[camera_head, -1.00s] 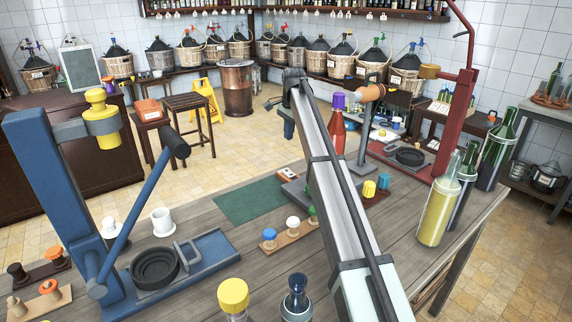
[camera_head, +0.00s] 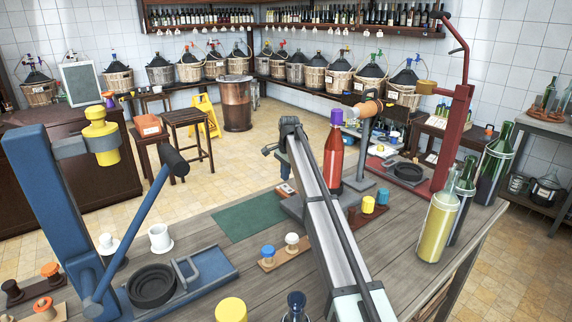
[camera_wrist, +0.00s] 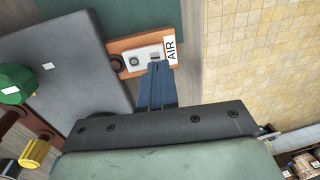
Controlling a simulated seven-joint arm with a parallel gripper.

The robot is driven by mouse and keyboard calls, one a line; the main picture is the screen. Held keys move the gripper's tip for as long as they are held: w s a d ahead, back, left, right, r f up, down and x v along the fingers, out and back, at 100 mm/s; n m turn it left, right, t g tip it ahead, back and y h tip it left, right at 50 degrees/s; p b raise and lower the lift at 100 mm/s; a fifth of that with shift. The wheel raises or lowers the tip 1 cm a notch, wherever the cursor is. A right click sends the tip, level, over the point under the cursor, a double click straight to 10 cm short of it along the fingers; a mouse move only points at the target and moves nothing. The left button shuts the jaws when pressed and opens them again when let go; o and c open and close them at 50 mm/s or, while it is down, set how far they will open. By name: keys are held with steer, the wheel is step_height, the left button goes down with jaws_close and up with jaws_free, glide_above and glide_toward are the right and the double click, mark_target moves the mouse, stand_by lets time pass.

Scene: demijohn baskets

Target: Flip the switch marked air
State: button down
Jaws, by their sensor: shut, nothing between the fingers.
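The switch marked AIR is a grey-white plate on an orange-brown block (camera_wrist: 122,45), with a white AIR label (camera_wrist: 171,49) at its right end. A dark round knob (camera_wrist: 117,62) sits at its left and a small switch slot (camera_wrist: 155,57) near the label. In the head view the block (camera_head: 284,189) shows small at the mat's edge, partly behind my arm. My gripper (camera_wrist: 156,66) has its blue fingers together and empty, their tips over or at the plate's lower edge by the slot. I cannot tell if they touch it. In the head view the fingers are not clear.
A red bottle (camera_head: 334,155) stands just right of my arm. A green mat (camera_head: 245,217) lies to the left. The tiled floor is beyond the table edge.

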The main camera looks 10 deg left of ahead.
mark_target(284, 185)
steer(key=shift+w+a+f, duration=0.1)
steer(key=shift+w+f, duration=0.05)
steer(key=shift+f, duration=1.25)
steer(key=shift+f, duration=0.1)
steer(key=shift+a+f, duration=0.1)
steer(key=shift+f, duration=0.1)
steer(key=shift+s+d+r, duration=0.4)
steer(key=shift+s+d, duration=0.05)
steer(key=shift+d, duration=0.1)
step_height(284, 185, up, 14)
steer(key=w+a, duration=0.1)
